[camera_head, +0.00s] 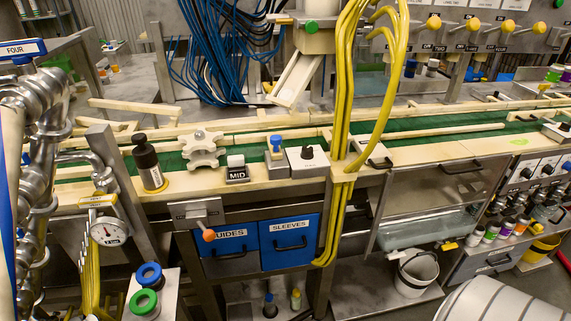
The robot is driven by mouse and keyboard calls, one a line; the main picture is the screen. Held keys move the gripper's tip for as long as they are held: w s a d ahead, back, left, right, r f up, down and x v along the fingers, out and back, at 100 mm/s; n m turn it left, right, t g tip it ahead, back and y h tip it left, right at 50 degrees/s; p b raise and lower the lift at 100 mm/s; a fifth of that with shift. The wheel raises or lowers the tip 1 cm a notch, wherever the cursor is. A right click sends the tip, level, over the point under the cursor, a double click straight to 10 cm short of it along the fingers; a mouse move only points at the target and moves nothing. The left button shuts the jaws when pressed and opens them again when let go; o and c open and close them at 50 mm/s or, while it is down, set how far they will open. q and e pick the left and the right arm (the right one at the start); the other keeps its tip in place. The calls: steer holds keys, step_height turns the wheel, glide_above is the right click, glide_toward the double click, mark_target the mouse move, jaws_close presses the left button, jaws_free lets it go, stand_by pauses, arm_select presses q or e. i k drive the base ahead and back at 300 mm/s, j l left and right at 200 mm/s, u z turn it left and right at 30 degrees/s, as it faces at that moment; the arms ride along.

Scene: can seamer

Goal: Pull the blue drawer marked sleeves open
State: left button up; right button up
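The blue drawer marked SLEEVES (274,260) is under the front edge of the conveyor bench, near the middle of the picture. It has a white label on top and a dark bar handle (291,247) across its front. Neither of my grippers is in view.
An orange-tipped lever (208,236) sticks out above the GUIDES drawer. A steel post stands right of the SLEEVES drawer, with a white bucket (416,275) on a low shelf beyond. Blue- and green-ringed containers (147,285) stand at the lower left. Bottles (296,299) stand below the drawers.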

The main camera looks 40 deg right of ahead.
mark_target(291, 241)
steer(key=z, duration=1.2)
